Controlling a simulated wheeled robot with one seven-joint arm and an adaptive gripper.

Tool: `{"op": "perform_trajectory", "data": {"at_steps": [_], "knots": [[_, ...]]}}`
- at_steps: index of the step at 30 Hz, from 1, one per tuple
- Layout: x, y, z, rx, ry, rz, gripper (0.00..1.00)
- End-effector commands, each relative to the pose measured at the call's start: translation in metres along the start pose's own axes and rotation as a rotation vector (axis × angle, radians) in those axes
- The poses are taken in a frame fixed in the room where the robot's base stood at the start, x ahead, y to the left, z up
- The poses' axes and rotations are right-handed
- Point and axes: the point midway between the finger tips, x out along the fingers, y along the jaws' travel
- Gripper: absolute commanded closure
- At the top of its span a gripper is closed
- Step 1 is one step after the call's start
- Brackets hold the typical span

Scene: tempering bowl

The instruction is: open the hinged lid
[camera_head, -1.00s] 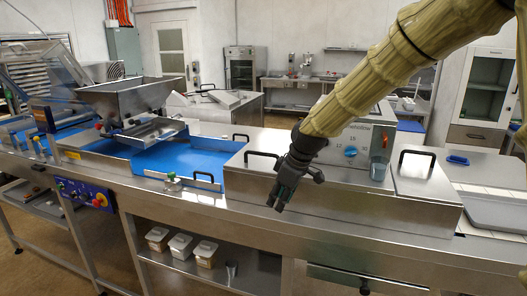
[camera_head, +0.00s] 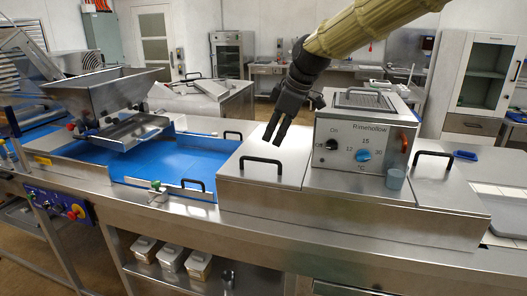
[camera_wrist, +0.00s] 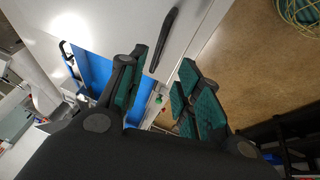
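A flat steel lid (camera_head: 285,172) with a black bar handle (camera_head: 262,164) lies closed on the counter unit, left of the control box (camera_head: 362,135). A second steel lid (camera_head: 452,188) with a black handle (camera_head: 434,154) lies closed to the right of the box. My gripper (camera_head: 273,140) points down just above the left lid's handle and looks empty. In the wrist view its two fingers (camera_wrist: 164,60) stand apart, with the dark handle (camera_wrist: 163,38) beyond and between the tips. No contact with the handle shows.
A steel hopper (camera_head: 105,95) stands over a blue belt (camera_head: 150,162) on the left. Another black handle (camera_head: 194,185) stands by the belt's front edge. White tubs (camera_head: 171,258) sit on the shelf below.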

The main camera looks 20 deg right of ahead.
Motion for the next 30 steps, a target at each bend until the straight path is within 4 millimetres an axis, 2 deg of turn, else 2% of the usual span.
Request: {"op": "perform_trajectory", "data": {"at_steps": [6, 15, 21, 30], "knots": [[0.039, 0.002, -0.003, -0.002, -0.003, -0.006, 0.66], [0.077, 0.002, -0.001, 0.001, -0.004, -0.004, 0.66], [0.091, 0.002, -0.001, 0.002, -0.002, -0.003, 0.66], [0.094, 0.002, 0.0, 0.002, -0.002, -0.002, 0.66]]}}
